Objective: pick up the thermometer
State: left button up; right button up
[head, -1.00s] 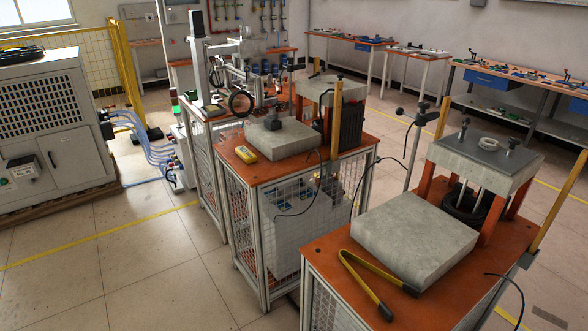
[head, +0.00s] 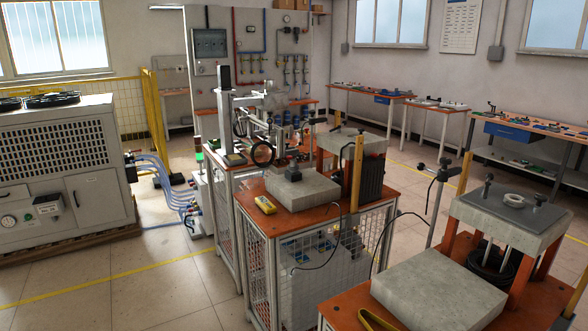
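A yellow handheld device that looks like the thermometer (head: 265,204) lies on the orange top of the middle caged workstation (head: 300,222), near its front left corner. It lies just left of a grey slab (head: 302,190) that has a small dark block on it. Neither of my grippers shows in the head view, so nothing is seen touching the device.
A nearer station with a concrete slab (head: 440,286) and yellow tongs (head: 378,320) stands at lower right. A large grey chiller (head: 60,165) with blue hoses (head: 165,185) stands at left. Open tiled floor (head: 120,290) lies at lower left.

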aim_at(263, 202)
jog(key=i+j+z, duration=0.15)
jog(key=z, duration=0.25)
jog(key=i+j+z, duration=0.15)
jog(key=z, duration=0.3)
jog(key=i+j+z, duration=0.15)
jog(key=j, duration=0.3)
jog(key=i+j+z, duration=0.1)
jog(key=j, duration=0.35)
jog(key=i+j+z, duration=0.15)
jog(key=j, duration=0.3)
jog(key=i+j, duration=0.1)
jog(key=j, duration=0.4)
jog(key=i+j, duration=0.1)
jog(key=j, duration=0.35)
jog(key=i+j, duration=0.1)
jog(key=j, duration=0.4)
jog(key=i+j, duration=0.15)
jog(key=j, duration=0.3)
jog(key=z, duration=0.05)
